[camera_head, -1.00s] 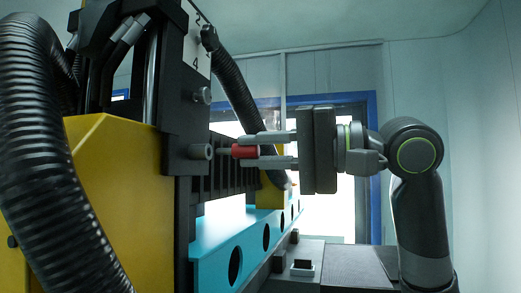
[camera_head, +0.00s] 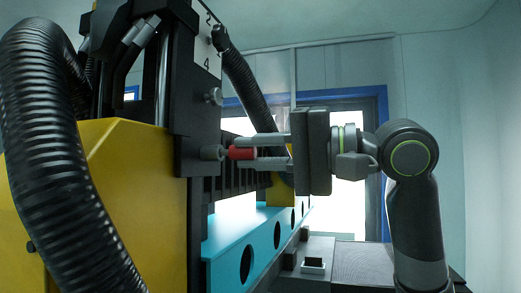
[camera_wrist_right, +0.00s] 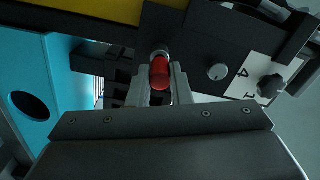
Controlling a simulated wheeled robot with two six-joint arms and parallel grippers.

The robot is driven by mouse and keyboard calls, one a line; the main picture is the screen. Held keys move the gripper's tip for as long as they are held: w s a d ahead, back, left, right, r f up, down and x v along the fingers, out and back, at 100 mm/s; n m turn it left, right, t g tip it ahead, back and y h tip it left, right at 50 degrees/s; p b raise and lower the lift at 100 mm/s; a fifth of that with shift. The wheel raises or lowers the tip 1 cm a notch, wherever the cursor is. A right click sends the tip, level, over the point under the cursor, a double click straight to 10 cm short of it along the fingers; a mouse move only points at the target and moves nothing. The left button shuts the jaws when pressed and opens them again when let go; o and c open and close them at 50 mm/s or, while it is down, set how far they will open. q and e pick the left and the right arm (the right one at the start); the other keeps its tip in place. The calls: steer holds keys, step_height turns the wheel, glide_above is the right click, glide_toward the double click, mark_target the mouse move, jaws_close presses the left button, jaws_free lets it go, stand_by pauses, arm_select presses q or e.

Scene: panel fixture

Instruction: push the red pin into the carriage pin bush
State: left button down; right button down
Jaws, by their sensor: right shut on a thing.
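The red pin (camera_head: 243,153) lies level between the two grey fingers of my right gripper (camera_head: 238,154), which is shut on it. In the head view, the pin's red head is just right of the grey carriage pin bush (camera_head: 211,153) on the dark carriage plate. Only a sliver of grey shank shows between them; the rest appears to be inside the bush. In the right wrist view, the red pin (camera_wrist_right: 160,74) lines up with the round bush (camera_wrist_right: 160,54) ahead of it. My left gripper is not in view.
A grey knob (camera_head: 214,97) sticks out of the carriage above the bush. A cyan beam (camera_head: 235,246) with round holes runs below. A black ribbed hose (camera_head: 62,160) and yellow housing (camera_head: 140,200) fill the left. The room right of my right arm is clear.

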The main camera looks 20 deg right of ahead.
steer(key=shift+p+x, duration=0.35)
steer(key=shift+x, duration=0.4)
steer(key=c, duration=1.2)
jaws_free()
steer(key=shift+w+a, duration=0.1)
steer(key=shift+a, duration=0.05)
steer(key=shift+c, duration=0.2)
steer(key=shift+s+d+f+b, duration=0.1)
steer(key=shift+s+d+b, duration=0.2)
steer(key=shift+d+b, duration=0.15)
steer(key=b+v, duration=0.7)
steer(key=v, duration=0.9)
steer(key=shift+s+d, duration=0.15)
steer(key=shift+s, duration=0.05)
